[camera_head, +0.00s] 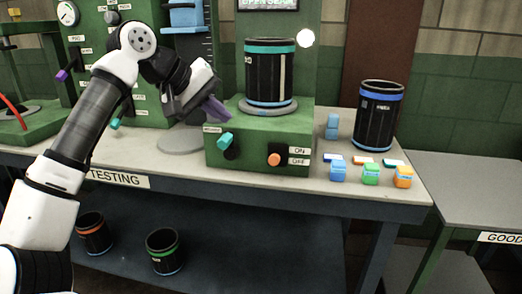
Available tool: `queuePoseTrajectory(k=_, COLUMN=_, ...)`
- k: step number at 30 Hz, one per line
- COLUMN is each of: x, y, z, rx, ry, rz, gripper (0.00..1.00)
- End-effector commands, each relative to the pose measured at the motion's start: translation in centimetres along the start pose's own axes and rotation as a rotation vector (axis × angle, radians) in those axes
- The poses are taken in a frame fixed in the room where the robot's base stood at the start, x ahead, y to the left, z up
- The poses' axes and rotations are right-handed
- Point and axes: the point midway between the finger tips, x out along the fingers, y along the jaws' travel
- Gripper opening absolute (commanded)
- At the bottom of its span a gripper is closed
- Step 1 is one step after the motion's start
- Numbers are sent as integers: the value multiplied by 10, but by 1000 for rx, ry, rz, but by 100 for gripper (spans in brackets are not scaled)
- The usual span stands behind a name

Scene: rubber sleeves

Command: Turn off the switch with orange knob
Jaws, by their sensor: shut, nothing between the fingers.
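The switch with the orange knob (275,160) is on the front face of a green machine base (240,161), at its right side. A small label (299,156) beside it reads ON above OFF. The knob sits near the lower half of that label; its exact setting is hard to tell. A teal knob (225,140) is to its left on the same face. My gripper (215,112) is shut and empty. Its purple fingers are above and left of the orange knob, near the base's upper left edge and apart from the knob.
A black sleeve with a teal band (269,75) stands on the base. Another black sleeve with blue bands (378,115) stands at the right on the testing table (200,172). Small blue, green and orange blocks (370,174) lie near the front edge. The space before the orange knob looks clear.

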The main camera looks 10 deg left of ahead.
Motion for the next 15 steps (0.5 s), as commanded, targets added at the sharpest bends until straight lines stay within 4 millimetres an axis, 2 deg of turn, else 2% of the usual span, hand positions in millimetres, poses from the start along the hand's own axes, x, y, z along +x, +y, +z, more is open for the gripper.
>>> queuePoseTrajectory(k=9, x=3, y=1, z=0, rx=0, ry=-1, rz=4, gripper=0)
queuePoseTrajectory(k=15, x=28, y=1, z=1, rx=0, ry=-5, rz=6, gripper=0)
